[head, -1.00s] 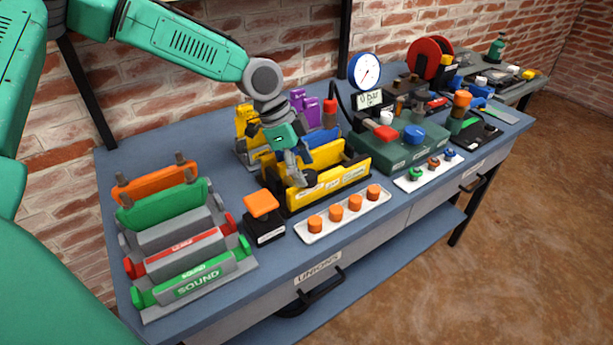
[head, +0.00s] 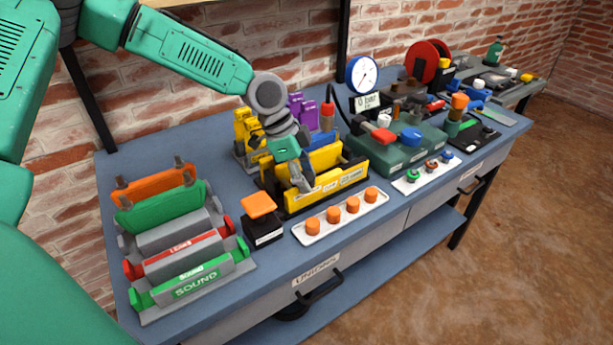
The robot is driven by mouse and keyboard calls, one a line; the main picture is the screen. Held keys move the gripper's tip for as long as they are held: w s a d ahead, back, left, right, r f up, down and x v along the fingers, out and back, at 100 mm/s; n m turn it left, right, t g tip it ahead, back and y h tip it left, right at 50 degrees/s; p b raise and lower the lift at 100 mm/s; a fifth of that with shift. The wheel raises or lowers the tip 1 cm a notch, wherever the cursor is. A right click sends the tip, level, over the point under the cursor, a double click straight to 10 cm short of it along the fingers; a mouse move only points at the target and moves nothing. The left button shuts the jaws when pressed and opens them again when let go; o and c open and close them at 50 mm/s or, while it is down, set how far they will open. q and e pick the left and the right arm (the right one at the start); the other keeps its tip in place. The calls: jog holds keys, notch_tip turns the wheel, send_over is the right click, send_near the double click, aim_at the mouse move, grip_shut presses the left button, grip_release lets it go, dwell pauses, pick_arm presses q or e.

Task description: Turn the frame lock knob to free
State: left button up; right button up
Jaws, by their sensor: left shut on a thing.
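The yellow frame (head: 335,180) with a black base stands near the middle of the blue bench. My left gripper (head: 302,184) comes down from above onto the frame's near left part. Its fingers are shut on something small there. I take this to be the frame lock knob, but the fingers hide it and its setting cannot be read. My right gripper is not in view.
A black box with an orange top (head: 259,207) stands close left of the frame. A white tray with orange caps (head: 340,217) lies in front. A green unit with red and blue knobs (head: 400,150) stands to the right. Coloured holders (head: 185,265) fill the left end.

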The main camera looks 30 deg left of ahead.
pick_arm(q)
jog(key=shift+r, duration=0.15)
jog(key=n+t+p, duration=0.1)
jog(key=n, duration=0.2)
jog(key=shift+y+p, duration=0.3)
jog(key=n, duration=0.2)
jog(key=n+t+y+p, duration=0.1)
jog(key=n, duration=0.2)
jog(key=shift+w+y, duration=0.1)
jog(key=shift+y, duration=0.2)
jog(key=n+y+p, duration=0.1)
jog(key=n, duration=0.3)
jog(key=shift+r+t, duration=0.1)
jog(key=shift+t, duration=0.3)
jog(key=shift+w+n+y+p, duration=0.15)
jog(key=shift+n+y+p, duration=0.9)
jog(key=shift+n, duration=1.05)
jog(key=o, duration=1.1)
jog(key=shift+o, duration=0.2)
jog(key=shift+f, duration=0.2)
